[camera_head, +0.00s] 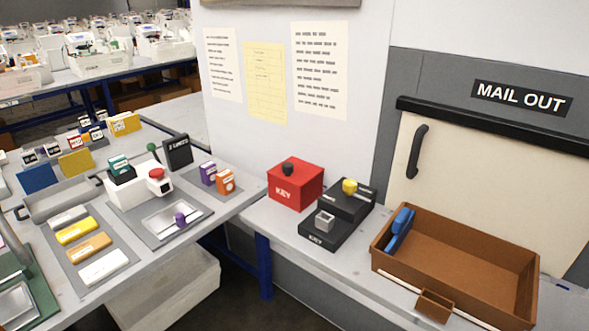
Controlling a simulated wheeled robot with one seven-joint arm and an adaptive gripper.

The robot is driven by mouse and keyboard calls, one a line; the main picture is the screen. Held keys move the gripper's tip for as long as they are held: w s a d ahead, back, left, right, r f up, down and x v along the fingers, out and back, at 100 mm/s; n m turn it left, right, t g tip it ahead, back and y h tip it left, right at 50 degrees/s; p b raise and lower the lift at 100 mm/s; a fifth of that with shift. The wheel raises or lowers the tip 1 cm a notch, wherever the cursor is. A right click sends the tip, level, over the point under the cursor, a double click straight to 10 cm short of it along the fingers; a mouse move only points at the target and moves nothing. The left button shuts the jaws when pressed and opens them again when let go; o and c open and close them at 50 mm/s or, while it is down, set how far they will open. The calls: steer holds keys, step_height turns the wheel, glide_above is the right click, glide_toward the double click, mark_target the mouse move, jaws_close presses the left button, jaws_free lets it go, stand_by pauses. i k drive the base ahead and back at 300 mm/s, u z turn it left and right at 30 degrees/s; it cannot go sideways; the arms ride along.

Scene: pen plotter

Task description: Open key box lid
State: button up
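The red key box (294,193) stands on the grey table against the wall, near the middle of the camera_head view. It has "KEY" in white on its front. Its red lid (303,171) lies flat on top and looks shut, with a black knob (288,169) on it. The inside of the box is hidden. My gripper is not in this view.
Right of the box is a black stepped stand (318,238) with a yellow knob (349,186) and a grey square piece (324,221). Further right is a brown tray (470,245) holding a blue object (399,230).

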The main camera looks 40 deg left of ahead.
mark_target(296, 172)
steer(key=u, duration=0.45)
steer(key=k, duration=0.3)
steer(key=u, duration=0.65)
